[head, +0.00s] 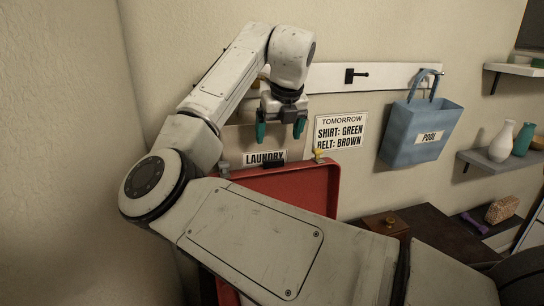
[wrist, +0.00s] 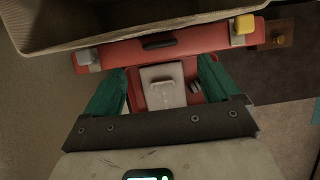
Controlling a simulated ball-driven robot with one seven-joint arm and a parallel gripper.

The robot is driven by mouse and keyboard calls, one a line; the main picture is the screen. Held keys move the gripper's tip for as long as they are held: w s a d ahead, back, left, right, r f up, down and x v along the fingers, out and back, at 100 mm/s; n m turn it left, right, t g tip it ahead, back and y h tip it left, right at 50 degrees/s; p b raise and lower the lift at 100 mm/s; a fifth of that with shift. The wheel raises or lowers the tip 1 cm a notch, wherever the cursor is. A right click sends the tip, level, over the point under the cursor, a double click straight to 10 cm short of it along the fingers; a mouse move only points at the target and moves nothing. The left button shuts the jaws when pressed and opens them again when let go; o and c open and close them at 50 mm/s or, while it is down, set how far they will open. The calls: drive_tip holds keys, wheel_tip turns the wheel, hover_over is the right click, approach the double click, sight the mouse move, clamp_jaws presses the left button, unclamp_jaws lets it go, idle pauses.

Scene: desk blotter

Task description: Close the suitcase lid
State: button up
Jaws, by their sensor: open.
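The red suitcase lid (head: 310,182) stands raised near the wall in the head view, with my arm crossing in front of its lower part. Its upper edge carries a dark handle (wrist: 160,43), a yellow piece (wrist: 243,28) and a grey piece (wrist: 87,58). A bit of the red suitcase (head: 226,292) shows below my arm; most of its base is hidden. My gripper (head: 281,131) has teal fingers, spread apart and empty, above the lid's top edge. In the wrist view the fingers frame red surface; I cannot tell any contact.
A blue bag (head: 420,132) hangs from the white rail (head: 390,76) on the wall. A sign (head: 340,132) and a laundry label (head: 265,157) are behind the lid. A dark wooden surface (head: 440,235) and shelves with vases (head: 502,142) stand to the right.

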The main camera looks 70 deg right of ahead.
sight(274, 160)
drive_tip(key=p+x, duration=0.1)
drive_tip(key=x, duration=0.8)
drive_tip(key=shift+f+p, duration=0.15)
drive_tip(key=shift+p, duration=0.15)
drive_tip(key=c, duration=1.5)
